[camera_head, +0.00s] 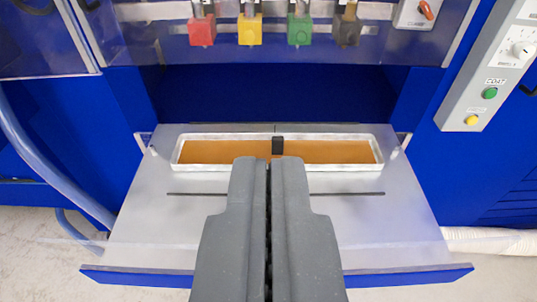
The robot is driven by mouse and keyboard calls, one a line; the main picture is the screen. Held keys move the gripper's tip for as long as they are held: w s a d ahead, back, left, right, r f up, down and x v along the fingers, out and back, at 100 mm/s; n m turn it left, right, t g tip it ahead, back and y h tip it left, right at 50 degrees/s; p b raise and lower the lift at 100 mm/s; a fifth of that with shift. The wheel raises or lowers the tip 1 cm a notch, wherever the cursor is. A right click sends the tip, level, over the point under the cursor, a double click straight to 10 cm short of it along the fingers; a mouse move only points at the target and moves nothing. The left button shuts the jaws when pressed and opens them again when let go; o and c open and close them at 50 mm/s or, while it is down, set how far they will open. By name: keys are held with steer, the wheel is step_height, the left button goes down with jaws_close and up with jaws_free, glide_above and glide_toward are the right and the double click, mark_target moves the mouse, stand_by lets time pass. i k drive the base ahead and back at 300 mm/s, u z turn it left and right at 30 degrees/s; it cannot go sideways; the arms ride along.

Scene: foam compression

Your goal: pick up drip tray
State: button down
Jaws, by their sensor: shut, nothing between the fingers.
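The drip tray (347,167) is a long, shallow white-rimmed tray with a brown-orange inside. It lies flat on a grey metal shelf (140,220) in the blue machine. A small black tab (277,145) stands at the middle of the tray, just beyond my fingertips in the picture. My gripper (268,162) is shut and empty, its dark grey fingers pointing at the tray's near side. The fingers cover part of the tray's near rim and the shelf. I cannot tell whether the fingertips touch the tray.
Red (202,31), yellow (249,30), green (299,30) and dark (346,32) blocks hang above, behind a clear panel. A grey control box (485,75) with buttons is at right. A pale hose (45,160) runs at left. The shelf has clear space either side of my gripper.

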mark_target(209, 152)
steer(key=k, duration=0.3)
steer(key=z, duration=0.15)
steer(key=i, duration=1.2)
steer(key=u, duration=0.7)
